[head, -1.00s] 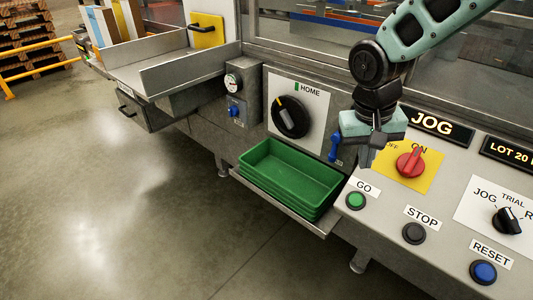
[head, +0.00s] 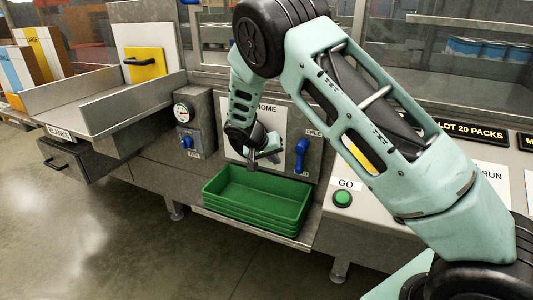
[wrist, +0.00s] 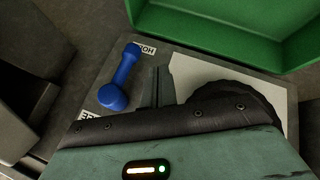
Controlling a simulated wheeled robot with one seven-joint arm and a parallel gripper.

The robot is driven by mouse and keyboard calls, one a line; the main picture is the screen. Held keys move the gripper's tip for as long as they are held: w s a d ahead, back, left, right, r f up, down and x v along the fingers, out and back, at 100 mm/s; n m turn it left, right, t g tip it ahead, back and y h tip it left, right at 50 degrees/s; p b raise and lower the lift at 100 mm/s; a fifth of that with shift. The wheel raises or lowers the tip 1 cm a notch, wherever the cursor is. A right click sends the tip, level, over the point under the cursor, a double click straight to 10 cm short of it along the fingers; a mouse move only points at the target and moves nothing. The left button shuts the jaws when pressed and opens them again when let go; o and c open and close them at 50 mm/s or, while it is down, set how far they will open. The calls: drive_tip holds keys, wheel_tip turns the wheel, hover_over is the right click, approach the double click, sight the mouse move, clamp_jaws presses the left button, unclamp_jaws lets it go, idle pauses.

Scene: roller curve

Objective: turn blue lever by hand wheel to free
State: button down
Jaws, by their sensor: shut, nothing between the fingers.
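The blue lever (head: 301,155) sits on a grey plate to the right of the hand wheel panel, below a FREE label (head: 314,132). In the wrist view the lever (wrist: 120,78) has its thick end towards the partly hidden FREE label and its thin end by a label reading HO. My gripper (head: 264,157) is in front of the white HOME panel, left of the lever and apart from it. In the wrist view its fingers (wrist: 160,86) are together and empty, beside the lever. The black hand wheel (wrist: 245,97) is partly hidden by my gripper.
Stacked green trays (head: 258,200) stand just below my gripper. A gauge box (head: 196,120) with another blue handle (head: 187,142) is to the left. The green GO button (head: 342,198) is on the console at right. My own arm covers much of the console.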

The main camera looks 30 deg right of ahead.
sight(300, 167)
drive_tip(key=shift+s+d+f, duration=0.25)
drive_tip(key=shift+d+f, duration=0.05)
drive_tip(key=shift+d, duration=0.55)
drive_tip(key=shift+s+d+f, duration=0.2)
drive_tip(key=shift+d+f, duration=0.15)
drive_tip(key=shift+d, duration=0.5)
drive_tip(key=shift+s+d+f, duration=0.25)
drive_tip(key=shift+d+f, duration=0.05)
drive_tip(key=shift+d, duration=0.55)
drive_tip(key=shift+s+d+f+n+g+h+p, duration=0.2)
drive_tip(key=shift+s+n+g+h+p, duration=0.1)
drive_tip(key=shift+g+h, duration=0.25)
drive_tip(key=shift+s+d+f+n+g+h, duration=0.1)
drive_tip(key=shift+s+d+n+g+h, duration=0.1)
drive_tip(key=shift+g+h, duration=0.25)
drive_tip(key=shift+s+d+f+n+g+h, duration=0.1)
drive_tip(key=shift+s+n+g+h, duration=0.1)
drive_tip(key=shift+g+h, duration=0.2)
drive_tip(key=shift+s+d+r+n+g+h+b, duration=0.35)
drive_tip(key=shift+s+d+n+g+h+b, duration=0.25)
drive_tip(key=shift+n+g+h, duration=0.75)
drive_tip(key=shift+s+d+r+n+g+h+b, duration=0.45)
drive_tip(key=shift+s+n+h, duration=0.35)
drive_tip(key=shift+h, duration=1.2)
drive_tip(key=shift+s+d+r+n+g+h+b, duration=0.3)
drive_tip(key=shift+s+d+n+g+h+b, duration=0.4)
drive_tip(key=shift+n+h, duration=0.7)
drive_tip(key=shift+w+a+h, duration=0.1)
drive_tip(key=shift+a+h, duration=0.05)
drive_tip(key=shift+h, duration=0.2)
